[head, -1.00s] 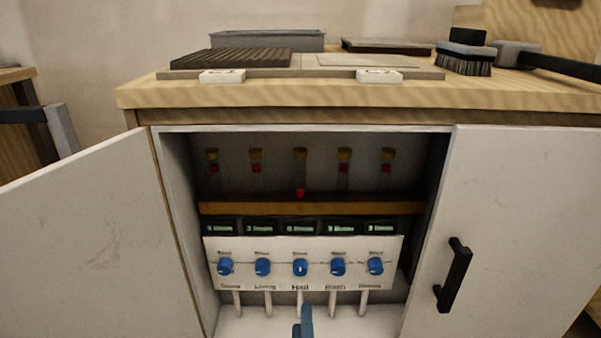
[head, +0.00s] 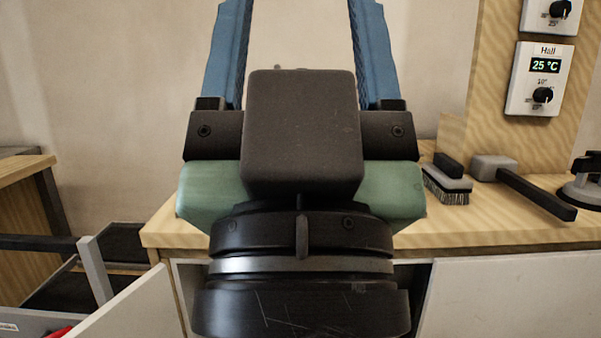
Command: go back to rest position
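My gripper (head: 300,40) fills the middle of the head view, close to the camera and pointing up. Its two blue fingers stand wide apart with only wall seen between them, so it is open and empty. It is in front of the wooden workbench (head: 520,236) and hides most of the bench top. The tiles and trays there, and the cabinet's blue valve knobs, are hidden behind it or out of view.
A brush (head: 447,184), a mallet (head: 530,190) and a suction cup tool (head: 581,186) lie on the bench's right side. A thermostat reading 25 °C, marked Hall (head: 540,78), hangs on a wooden panel. The left cabinet door (head: 130,308) stands open. An open drawer (head: 35,318) is at lower left.

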